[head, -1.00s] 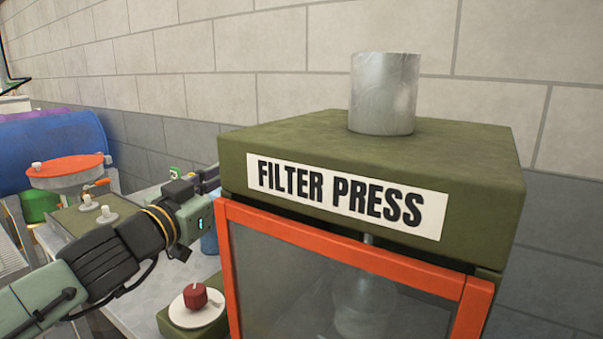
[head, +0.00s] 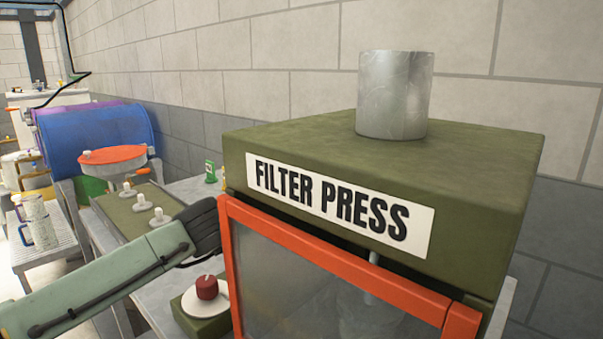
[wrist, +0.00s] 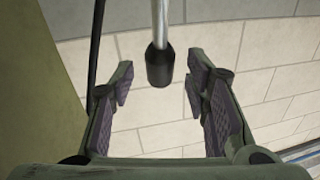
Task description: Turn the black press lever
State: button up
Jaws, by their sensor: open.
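The press lever shows in the wrist view as a metal rod with a black knob (wrist: 160,66) on its end. My gripper (wrist: 159,82) is open, with one finger on each side of the knob. Gaps show on both sides, so the jaws are not closed on it. The green filter press (head: 480,180) fills the right of the head view, with an orange-framed clear door. There my gripper and the lever are hidden behind the press, and only my arm shows at its left edge.
A red knob (head: 207,288) on a white dial stands close to the left of the press. A green panel with pale knobs (head: 160,217), an orange-lidded vessel (head: 112,158) and a blue drum (head: 95,135) stand farther left. A green wall (wrist: 40,80) lies left of my gripper.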

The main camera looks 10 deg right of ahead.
jog(key=shift+x, duration=1.4)
jog(key=shift+c, duration=0.4)
grip_shut()
